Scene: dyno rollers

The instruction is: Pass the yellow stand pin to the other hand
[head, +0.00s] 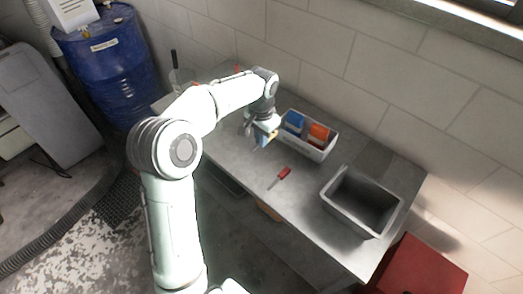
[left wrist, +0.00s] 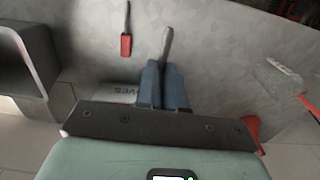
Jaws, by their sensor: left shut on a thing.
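My left gripper (head: 266,139) is over the metal bench, in front of the divided bin. In the left wrist view its blue fingers (left wrist: 164,88) are shut on a slim rod, the stand pin (left wrist: 167,45), which sticks out past the fingertips. The fingers hide the pin's near end. My right gripper is not in view.
A red-handled screwdriver (head: 280,178) lies on the bench (head: 240,165). A grey bin with blue and orange packs (head: 318,152) stands behind it, and an empty-looking grey bin (head: 345,213) stands at the right. A red cabinet (head: 430,268) is beyond the bench's right end.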

